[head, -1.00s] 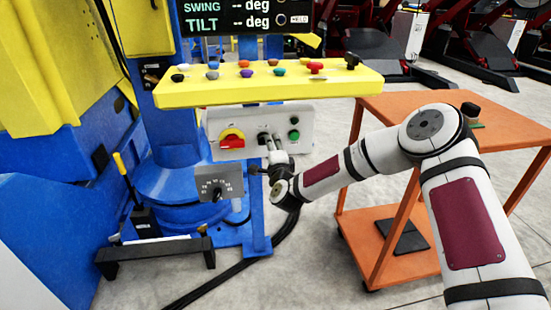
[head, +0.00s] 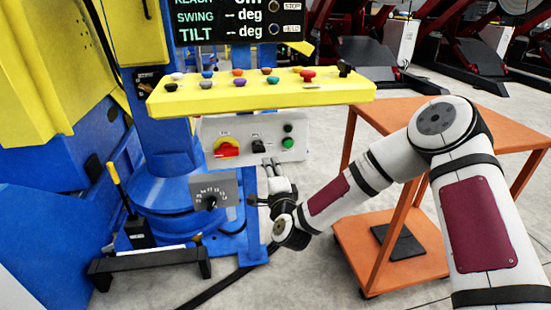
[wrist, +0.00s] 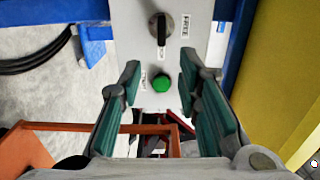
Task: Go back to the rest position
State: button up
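My gripper (head: 270,164) is in front of and just below the light grey switch panel (head: 208,130) in the head view. In the wrist view my gripper (wrist: 159,80) has its two green-padded fingers spread apart, with nothing held between them. A black selector knob (wrist: 160,28) and a green button (wrist: 161,83) on the panel show ahead of the fingers. In the head view the black selector (head: 258,146) stands clear of the fingertips, beside a red and yellow rotary switch (head: 227,148) and green buttons (head: 288,142). My arm reaches in from the right, bent at the elbow.
A yellow console (head: 330,95) with several coloured knobs juts out above the panel. A small grey dial plate (head: 227,186) is close left of my gripper. An orange cart (head: 410,108) stands behind my arm. The blue positioner base (head: 165,195) is at left.

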jog(key=s+d+r+n+g+h, duration=0.2)
jog(key=s+d+r+n+g, duration=0.5)
jog(key=s, duration=0.3)
jog(key=s+d+r+n+g+h, duration=0.2)
jog(key=s+d+r+n+g, duration=0.2)
jog(key=s+d+n, duration=0.45)
jog(key=s+d+r+g, duration=0.2)
jog(key=s+d, duration=0.2)
jog(key=s, duration=0.7)
jog(key=s+d+r+g+h, duration=0.1)
jog(key=s+d+g, duration=0.15)
jog(key=s, duration=0.75)
jog(key=s+d+r+g, duration=0.15)
jog(key=s+d, duration=0.35)
jog(key=s, duration=0.6)
notch_tip(320, 180, up, 22)
jog(key=t+p, duration=0.3)
jog(key=p, duration=1.6)
jog(key=shift+a+f+m+t+p, duration=0.15)
jog(key=shift+a+m+t+p, duration=0.2)
jog(key=shift+t+p, duration=0.05)
jog(key=shift+w, duration=0.1)
